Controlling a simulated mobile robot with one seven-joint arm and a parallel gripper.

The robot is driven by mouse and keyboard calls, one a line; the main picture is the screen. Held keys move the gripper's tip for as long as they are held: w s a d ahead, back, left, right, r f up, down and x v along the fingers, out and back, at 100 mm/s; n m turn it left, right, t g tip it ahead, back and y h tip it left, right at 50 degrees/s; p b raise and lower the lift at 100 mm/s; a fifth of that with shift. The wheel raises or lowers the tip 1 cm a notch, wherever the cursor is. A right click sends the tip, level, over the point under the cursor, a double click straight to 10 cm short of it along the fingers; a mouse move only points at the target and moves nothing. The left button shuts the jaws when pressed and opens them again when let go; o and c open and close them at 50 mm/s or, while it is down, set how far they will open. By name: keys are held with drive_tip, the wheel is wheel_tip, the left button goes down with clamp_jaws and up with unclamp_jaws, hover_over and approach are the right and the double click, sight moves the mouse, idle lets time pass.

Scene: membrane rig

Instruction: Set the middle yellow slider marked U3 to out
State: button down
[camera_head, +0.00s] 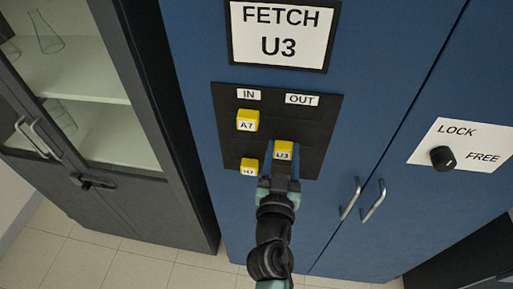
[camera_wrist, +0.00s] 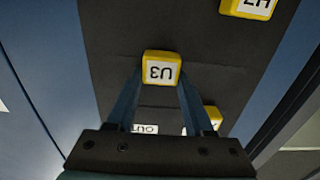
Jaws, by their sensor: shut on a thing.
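The yellow slider marked U3 (camera_head: 284,148) is on the black panel (camera_head: 308,135), right of the other two sliders, toward the side of the OUT label (camera_head: 302,99). I cannot tell whether it is at the end of its travel. My gripper (camera_head: 283,162) is shut on it. In the wrist view the U3 slider (camera_wrist: 161,68) shows upside down between the blue fingertips of my gripper (camera_wrist: 160,75). The OUT label (camera_wrist: 145,128) is partly hidden there. The IN label (camera_head: 248,94) is at the panel's upper left.
The yellow A7 slider (camera_head: 247,120) and H7 slider (camera_head: 249,165) sit on the IN side, above and below U3. Cabinet handles (camera_head: 350,198) stick out at lower right. A LOCK/FREE knob (camera_head: 443,158) is further right. A glass-door cabinet (camera_head: 100,220) stands left.

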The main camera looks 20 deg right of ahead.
drive_tip(key=shift+s+d, duration=0.75)
drive_tip(key=shift+d, duration=0.35)
drive_tip(key=shift+c, duration=1.4)
unclamp_jaws()
drive_tip(key=shift+s+d, duration=0.1)
drive_tip(key=b+v, duration=0.6)
drive_tip(key=v, duration=0.7)
